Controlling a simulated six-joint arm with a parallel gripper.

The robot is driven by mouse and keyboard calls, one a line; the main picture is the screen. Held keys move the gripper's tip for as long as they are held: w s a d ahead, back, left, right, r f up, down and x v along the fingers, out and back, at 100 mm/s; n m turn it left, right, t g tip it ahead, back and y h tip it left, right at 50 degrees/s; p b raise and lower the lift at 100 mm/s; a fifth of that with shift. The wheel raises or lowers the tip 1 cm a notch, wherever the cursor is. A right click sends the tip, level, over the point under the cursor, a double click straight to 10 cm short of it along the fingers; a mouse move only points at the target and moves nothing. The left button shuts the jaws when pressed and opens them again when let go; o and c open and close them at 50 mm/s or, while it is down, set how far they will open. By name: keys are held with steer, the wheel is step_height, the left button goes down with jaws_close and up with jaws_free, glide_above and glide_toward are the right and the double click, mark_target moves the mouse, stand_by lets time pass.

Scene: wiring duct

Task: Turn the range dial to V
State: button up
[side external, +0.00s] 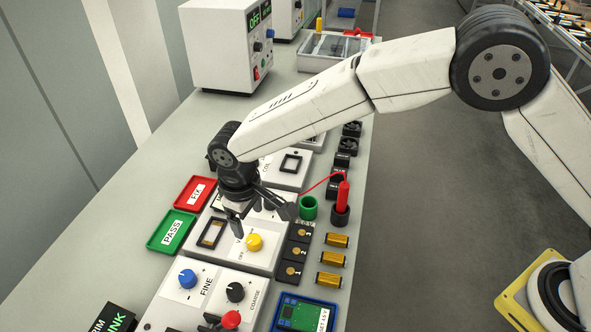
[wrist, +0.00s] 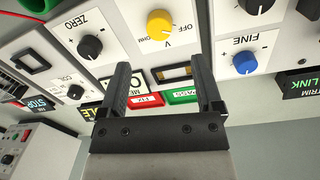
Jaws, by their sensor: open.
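The range dial is a yellow knob (side external: 254,242) on a white panel. In the wrist view the yellow knob (wrist: 159,24) is at the top centre, with OFF on its right, V below it and OHM on its left. I cannot tell which mark it points to. My gripper (side external: 261,217) is open and empty, above the panel near the yellow knob. In the wrist view the open fingers of my gripper (wrist: 162,68) stand apart, with the knob beyond their tips. The gripper does not appear to touch the knob.
A blue FINE knob (side external: 187,279) and a black COARSE knob (side external: 235,292) are on the panel nearer the camera. A red FIX tray (side external: 184,194) and green PASS tray (side external: 162,238) lie on the left. A red probe (side external: 342,199) with a wire stands on the right.

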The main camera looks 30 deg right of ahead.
mark_target(253, 239)
steer(key=shift+w+d+f, duration=0.1)
steer(key=shift+f, duration=1.8)
steer(key=shift+w+d+f, duration=0.1)
steer(key=shift+f, duration=1.8)
jaws_close()
